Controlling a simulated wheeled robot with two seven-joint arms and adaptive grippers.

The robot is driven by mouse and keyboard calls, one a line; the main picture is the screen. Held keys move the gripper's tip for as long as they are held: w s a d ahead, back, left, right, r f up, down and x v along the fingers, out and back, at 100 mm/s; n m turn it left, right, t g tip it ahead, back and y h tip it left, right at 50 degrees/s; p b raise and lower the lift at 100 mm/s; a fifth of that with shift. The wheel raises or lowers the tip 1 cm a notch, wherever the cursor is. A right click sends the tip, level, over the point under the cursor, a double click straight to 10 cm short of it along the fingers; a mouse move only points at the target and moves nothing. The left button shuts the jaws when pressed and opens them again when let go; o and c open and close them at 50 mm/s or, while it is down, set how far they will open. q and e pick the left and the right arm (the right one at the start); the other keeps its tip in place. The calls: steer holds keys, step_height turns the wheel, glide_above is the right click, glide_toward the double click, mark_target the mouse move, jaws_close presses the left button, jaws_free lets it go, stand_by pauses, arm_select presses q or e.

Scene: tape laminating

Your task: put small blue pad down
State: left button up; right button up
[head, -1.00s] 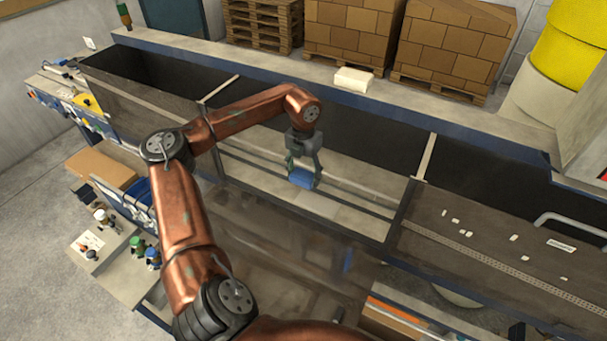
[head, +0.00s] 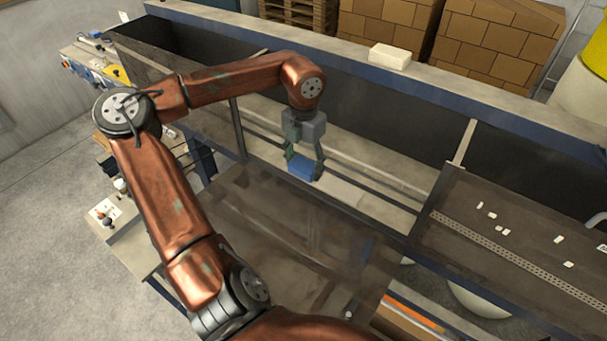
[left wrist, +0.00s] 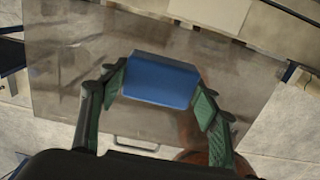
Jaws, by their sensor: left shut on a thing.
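The small blue pad (head: 303,167) is a blue block between the fingers of my left gripper (head: 304,168). The gripper is shut on it. In the left wrist view the pad (left wrist: 160,80) sits between the two green finger pads of the left gripper (left wrist: 160,92). The gripper hangs down and appears held over the far edge of the brown glossy tabletop (head: 280,235); its exact height above the surface cannot be told. My right gripper is not in view.
A dark trough with a pale ledge and rails (head: 355,195) runs behind the tabletop. A white block (head: 390,56) lies on the back rim. A brown panel with small white pieces (head: 530,225) is at the right. The tabletop's middle looks clear.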

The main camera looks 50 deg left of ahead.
arm_select(q)
steer(key=w+a+f+p, duration=0.1)
steer(key=w+a+f, duration=0.1)
steer(key=a+f, duration=0.1)
steer(key=w+a+f+p, duration=0.1)
steer(key=w+a+f, duration=0.1)
steer(key=w+a, duration=0.1)
steer(key=w+a+f+p, duration=0.2)
steer(key=a+f, duration=0.1)
steer(key=a, duration=0.1)
steer(key=shift+w+f, duration=0.15)
steer(key=shift+f, duration=0.15)
steer(key=shift+w+a+f, duration=0.3)
steer(key=shift+a+f, duration=0.15)
steer(key=shift+f, duration=0.3)
step_height(320, 180, down, 2)
steer(key=shift+f+p, duration=0.2)
steer(key=shift+p, duration=0.55)
steer(key=shift+f, duration=0.2)
steer(key=shift+f, duration=0.1)
